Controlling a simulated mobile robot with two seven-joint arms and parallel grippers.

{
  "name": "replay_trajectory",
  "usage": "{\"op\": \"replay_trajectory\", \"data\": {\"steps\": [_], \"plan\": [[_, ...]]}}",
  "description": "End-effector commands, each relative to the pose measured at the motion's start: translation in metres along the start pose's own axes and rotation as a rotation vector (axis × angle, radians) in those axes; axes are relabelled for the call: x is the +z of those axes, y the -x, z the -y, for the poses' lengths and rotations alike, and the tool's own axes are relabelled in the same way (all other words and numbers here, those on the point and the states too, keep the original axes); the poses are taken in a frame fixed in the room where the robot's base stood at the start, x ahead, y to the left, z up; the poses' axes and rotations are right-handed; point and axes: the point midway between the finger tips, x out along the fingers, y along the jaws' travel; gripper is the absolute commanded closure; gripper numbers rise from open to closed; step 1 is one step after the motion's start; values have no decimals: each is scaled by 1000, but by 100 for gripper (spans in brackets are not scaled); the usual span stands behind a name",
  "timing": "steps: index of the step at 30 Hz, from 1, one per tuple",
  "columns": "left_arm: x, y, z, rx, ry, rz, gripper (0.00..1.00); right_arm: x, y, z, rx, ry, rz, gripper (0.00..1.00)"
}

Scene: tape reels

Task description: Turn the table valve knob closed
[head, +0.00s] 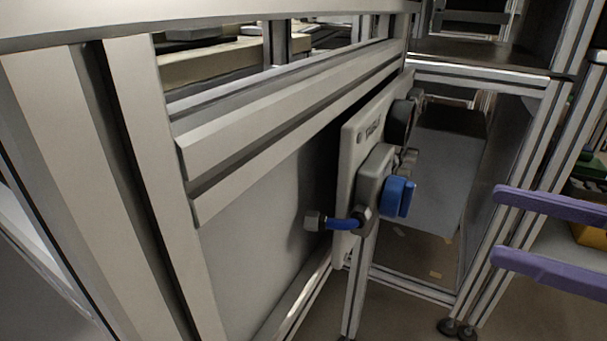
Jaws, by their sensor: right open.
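The valve knob (397,197) is blue and sits on the front of a grey valve body (373,178). The body is mounted on a pale plate (348,160) on the side of the metal-framed table. The knob's raised grip looks roughly upright, but I see it from the side and cannot tell its exact turn. My right gripper (497,225) comes in from the right edge with two purple fingers, spread apart and empty. In the picture it is to the right of the knob and slightly lower, apart from it. My left gripper is not in view.
A dark round part (400,121) sits above the valve on the plate. Metal frame posts (513,180) stand behind, with a grey box (436,165) between. Open space lies between knob and fingers.

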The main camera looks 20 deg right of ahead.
Motion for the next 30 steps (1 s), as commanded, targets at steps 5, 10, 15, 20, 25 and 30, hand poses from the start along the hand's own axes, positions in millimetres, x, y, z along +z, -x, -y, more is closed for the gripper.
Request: {"op": "replay_trajectory", "data": {"steps": [5, 10, 15, 20, 25, 30], "plan": [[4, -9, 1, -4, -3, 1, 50, 0, -31, 1, -2, 2, -8, 19], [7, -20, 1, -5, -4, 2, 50, 0, -65, 1, -1, 3, -8, 19], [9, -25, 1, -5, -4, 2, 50, -1, -86, 0, -1, 2, -4, 19], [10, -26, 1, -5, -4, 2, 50, -1, -93, 1, -1, 0, -1, 19], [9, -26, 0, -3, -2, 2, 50, -2, -94, 0, 0, 0, 0, 19], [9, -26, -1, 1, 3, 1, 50, -2, -94, 0, 0, 0, 0, 30]]}}
